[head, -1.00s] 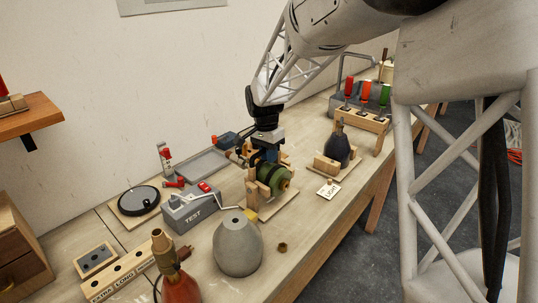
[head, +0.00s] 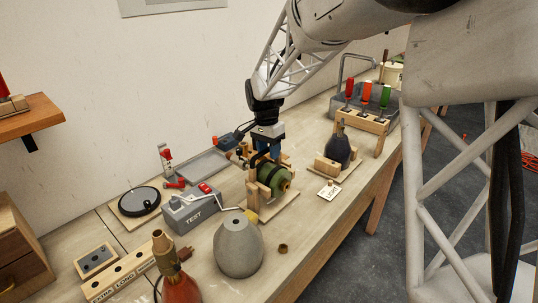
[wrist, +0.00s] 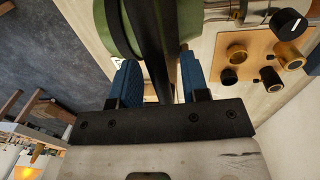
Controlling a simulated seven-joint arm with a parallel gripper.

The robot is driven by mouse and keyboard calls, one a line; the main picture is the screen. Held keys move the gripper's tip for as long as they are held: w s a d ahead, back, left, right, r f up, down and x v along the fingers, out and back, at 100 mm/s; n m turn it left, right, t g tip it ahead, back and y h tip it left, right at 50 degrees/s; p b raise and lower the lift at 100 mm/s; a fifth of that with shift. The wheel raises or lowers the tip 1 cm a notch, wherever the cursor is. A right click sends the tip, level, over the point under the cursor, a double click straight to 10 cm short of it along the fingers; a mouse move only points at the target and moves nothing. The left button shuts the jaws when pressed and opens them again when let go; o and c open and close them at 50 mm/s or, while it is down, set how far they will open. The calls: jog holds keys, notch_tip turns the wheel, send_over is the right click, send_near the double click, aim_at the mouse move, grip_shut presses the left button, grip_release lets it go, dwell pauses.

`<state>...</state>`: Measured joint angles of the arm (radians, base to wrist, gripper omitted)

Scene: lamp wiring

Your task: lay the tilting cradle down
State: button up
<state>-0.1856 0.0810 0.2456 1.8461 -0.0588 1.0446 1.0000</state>
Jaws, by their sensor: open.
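The wooden cradle (head: 252,193) stands mid-bench and holds a green lamp body (head: 272,177) with dark bands. The body lies on its side, its brass end toward the bench's front edge. My gripper (head: 269,153) is directly above and behind it, pointing down. In the wrist view my blue fingers (wrist: 158,72) are apart, with a black bar (wrist: 158,40) running between them; I cannot tell whether they touch it. The green body (wrist: 117,25) shows at the top of that view. My gripper hides the cradle's back part in the head view.
A grey TEST box (head: 192,208) with a bent rod and a grey vase-shaped base (head: 238,246) stand in front left. A dark bottle-shaped body (head: 337,147) rests on a wooden stand at right. Screwdrivers (head: 366,91) stand in a rack behind. A LIGHT card (head: 329,190) lies near the front edge.

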jog(key=shift+w+a+r, duration=0.1)
jog(key=shift+r, duration=1.35)
jog(key=shift+w+a+r, duration=0.1)
jog(key=shift+r, duration=1.3)
jog(key=shift+s, duration=0.1)
jog(key=shift+s+d+r, duration=0.15)
jog(key=shift+s, duration=0.05)
jog(key=s+d+r+n+t, duration=0.15)
jog(key=s+d, duration=0.25)
jog(key=s, duration=0.6)
jog(key=s+d+r+n, duration=0.3)
jog(key=s+d, duration=0.1)
jog(key=s, duration=0.6)
jog(key=s+d+f+n+t, duration=0.1)
jog(key=s+d+f+n, duration=0.1)
jog(key=s, duration=0.8)
jog(key=s+d+f+n+t, duration=0.1)
jog(key=s+d+f+n, duration=0.1)
jog(key=s, duration=0.8)
jog(key=shift+s+d+y, duration=0.15)
jog(key=shift+d+y, duration=0.15)
jog(key=shift+d, duration=0.05)
